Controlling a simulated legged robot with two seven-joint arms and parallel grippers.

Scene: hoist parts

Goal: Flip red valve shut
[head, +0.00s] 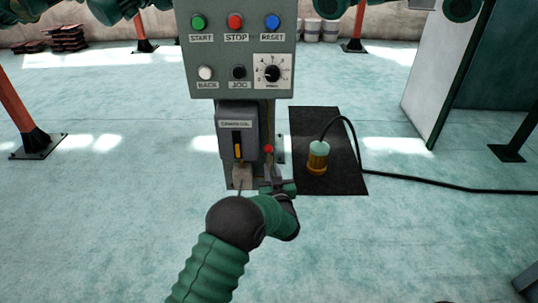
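A small red knob-like part (268,149), which looks like the red valve's handle, shows on the right side of the post below the control panel. It is too small to tell its setting. My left arm comes up from the bottom, and my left gripper (266,184) is at the foot of the post, just below the red part. The fingers are small and partly hidden by my own wrist, so I cannot tell whether they are open or touch anything. My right gripper is not in view.
A grey control panel (242,84) with buttons and a dial stands above. Floor around is open.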

